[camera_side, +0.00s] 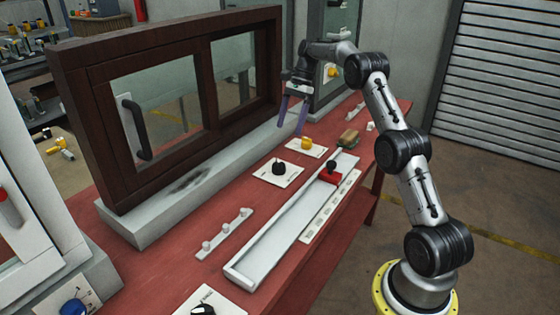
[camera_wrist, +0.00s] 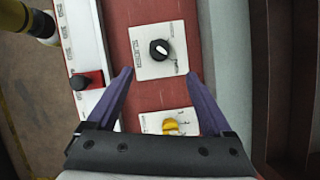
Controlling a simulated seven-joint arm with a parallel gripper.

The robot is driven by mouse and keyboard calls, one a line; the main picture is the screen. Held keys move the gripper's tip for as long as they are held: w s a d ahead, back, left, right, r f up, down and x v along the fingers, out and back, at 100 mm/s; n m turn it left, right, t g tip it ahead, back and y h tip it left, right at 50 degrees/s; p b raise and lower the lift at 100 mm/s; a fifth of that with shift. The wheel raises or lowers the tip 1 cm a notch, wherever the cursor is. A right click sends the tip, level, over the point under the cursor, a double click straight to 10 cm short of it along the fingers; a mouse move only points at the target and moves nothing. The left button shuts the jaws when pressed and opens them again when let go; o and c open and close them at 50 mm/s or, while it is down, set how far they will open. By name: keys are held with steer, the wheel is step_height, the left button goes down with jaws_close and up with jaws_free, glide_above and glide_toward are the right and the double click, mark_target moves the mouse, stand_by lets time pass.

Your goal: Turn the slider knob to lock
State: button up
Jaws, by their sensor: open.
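My gripper (camera_side: 290,128) has purple fingers pointing down and hangs in the air above the bench, near the window frame. It is open and empty. In the wrist view my gripper (camera_wrist: 158,74) has its fingertips apart below a black rotary knob (camera_wrist: 159,49) with a white mark, on a labelled white plate (camera_wrist: 180,66). In the side view this black knob (camera_side: 279,168) sits left of a red slider block (camera_side: 330,177) with a black knob on top, in a long white track (camera_side: 275,235).
A yellow knob (camera_side: 306,143) on its own plate stands just behind the black knob. A dark wooden window frame (camera_side: 75,100) rises along the left of the red bench (camera_side: 170,250). A white strip with pegs (camera_side: 225,235) lies in front.

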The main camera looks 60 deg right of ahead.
mark_target(278, 167)
steer(key=x, duration=1.2)
steer(key=shift+a+f, duration=0.15)
steer(key=shift+f, duration=0.1)
jaws_close()
